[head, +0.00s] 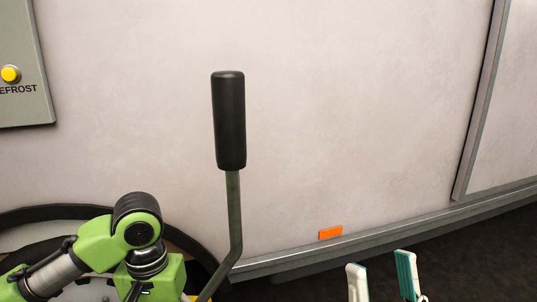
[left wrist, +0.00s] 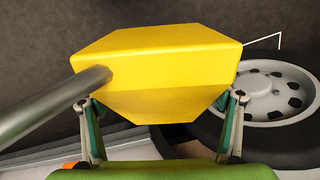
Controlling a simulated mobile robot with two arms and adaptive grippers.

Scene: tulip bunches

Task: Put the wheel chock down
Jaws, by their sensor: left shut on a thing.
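The yellow wheel chock (left wrist: 150,52) fills the middle of the left wrist view, between the fingers of my left gripper (left wrist: 164,103). The gripper is shut on it. A grey rod runs from the chock to the left. In the head view this handle stands up with a black grip (head: 229,120), and the chock itself is almost wholly below the picture. My left gripper's fingers are hidden in the head view; only the green arm shows. My right gripper (head: 381,272) is open and empty at the bottom right of the head view.
A wheel with a black tyre and grey rim (left wrist: 272,95) is at the right of the left wrist view, behind the chock. Dark ground (left wrist: 40,50) lies beyond. A pale vehicle side (head: 350,120) with an orange marker (head: 330,232) and a grey DEFROST panel (head: 22,60) fills the head view.

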